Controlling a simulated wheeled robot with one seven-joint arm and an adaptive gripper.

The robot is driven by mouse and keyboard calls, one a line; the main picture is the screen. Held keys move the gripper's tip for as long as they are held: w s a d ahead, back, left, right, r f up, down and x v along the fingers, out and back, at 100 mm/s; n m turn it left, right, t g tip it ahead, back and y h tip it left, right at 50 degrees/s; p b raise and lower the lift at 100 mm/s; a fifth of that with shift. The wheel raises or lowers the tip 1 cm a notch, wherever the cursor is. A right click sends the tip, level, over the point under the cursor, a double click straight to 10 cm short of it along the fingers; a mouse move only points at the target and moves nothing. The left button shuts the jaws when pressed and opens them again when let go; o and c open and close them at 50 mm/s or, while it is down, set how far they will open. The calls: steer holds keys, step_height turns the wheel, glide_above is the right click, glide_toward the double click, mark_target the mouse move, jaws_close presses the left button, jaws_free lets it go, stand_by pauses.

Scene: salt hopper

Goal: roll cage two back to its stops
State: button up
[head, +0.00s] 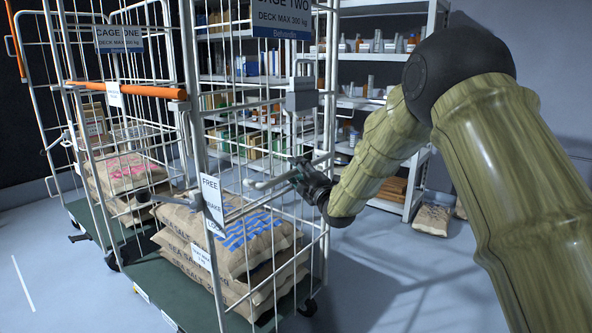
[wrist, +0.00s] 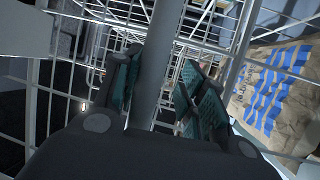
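My gripper (head: 296,180) is at the cage's near right side, at about mid height. In the wrist view, my gripper's teal-padded fingers (wrist: 160,95) stand apart on either side of a grey upright bar (wrist: 157,65). I cannot tell whether either pad touches it. A FREE/BRAKE/LOCK label (head: 212,200) hangs on the front post. No stops can be made out.
Cage one (head: 119,39) stands directly left, holding sacks with pink print (head: 128,172). An orange bar (head: 137,90) runs across the cage front. Shelving (head: 385,102) with goods stands behind, and a sack (head: 432,219) lies at its foot. Floor right of cage two is clear.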

steer(key=shift+s+a+r, duration=0.1)
steer(key=shift+r, duration=0.2)
steer(key=v, duration=1.2)
steer(key=shift+f, duration=0.1)
